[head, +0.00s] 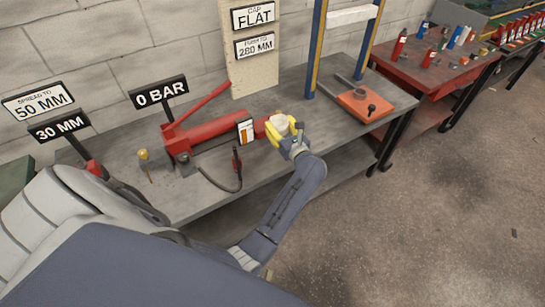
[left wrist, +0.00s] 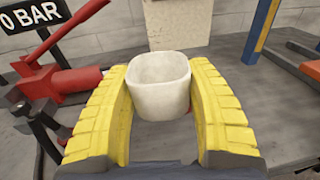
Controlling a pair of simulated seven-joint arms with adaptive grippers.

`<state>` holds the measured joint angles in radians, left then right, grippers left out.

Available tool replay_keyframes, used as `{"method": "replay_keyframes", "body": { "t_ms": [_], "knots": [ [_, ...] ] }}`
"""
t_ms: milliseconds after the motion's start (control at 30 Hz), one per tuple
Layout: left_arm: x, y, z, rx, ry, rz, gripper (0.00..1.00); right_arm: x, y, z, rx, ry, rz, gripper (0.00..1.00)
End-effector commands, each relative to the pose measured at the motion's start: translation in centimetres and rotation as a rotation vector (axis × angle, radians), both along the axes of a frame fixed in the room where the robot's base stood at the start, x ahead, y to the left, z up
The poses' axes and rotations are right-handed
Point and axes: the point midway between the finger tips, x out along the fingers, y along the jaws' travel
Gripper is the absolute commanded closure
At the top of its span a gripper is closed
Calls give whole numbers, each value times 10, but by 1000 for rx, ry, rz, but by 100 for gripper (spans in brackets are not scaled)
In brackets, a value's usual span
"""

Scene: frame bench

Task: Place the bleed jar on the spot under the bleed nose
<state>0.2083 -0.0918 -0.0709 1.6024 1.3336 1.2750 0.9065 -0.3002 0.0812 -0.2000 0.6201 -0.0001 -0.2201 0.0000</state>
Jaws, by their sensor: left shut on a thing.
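The bleed jar is a small off-white cup (head: 281,124). My left gripper (head: 284,131) has yellow fingers and is shut on it, holding it over the front part of the bench by the end of the red pump. In the left wrist view the jar (left wrist: 162,84) is upright and looks empty, between the two yellow fingers (left wrist: 162,110). The bleed nose and the spot under it cannot be made out; the jar and gripper cover that area. My right gripper is not in view.
The red hand pump (head: 205,134) with a raised lever and black hose (head: 237,165) lies left of the jar. A blue and yellow press frame (head: 318,45) with an orange plate (head: 364,105) stands to the right. The bench (head: 330,118) between is clear.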

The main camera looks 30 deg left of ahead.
Motion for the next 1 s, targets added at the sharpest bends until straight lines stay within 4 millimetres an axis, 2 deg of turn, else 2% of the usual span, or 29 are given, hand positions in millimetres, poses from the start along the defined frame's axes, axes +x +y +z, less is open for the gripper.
{"method": "replay_keyframes", "body": {
  "t_ms": [100,233,767,1000],
  "knots": [
    [-7,6,-23,0,4,61,77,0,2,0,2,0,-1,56],
    [-15,13,-39,0,2,108,77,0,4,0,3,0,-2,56],
    [-17,18,-37,2,-2,126,77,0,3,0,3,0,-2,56],
    [-17,18,-68,3,2,126,77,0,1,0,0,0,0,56]
  ]
}}
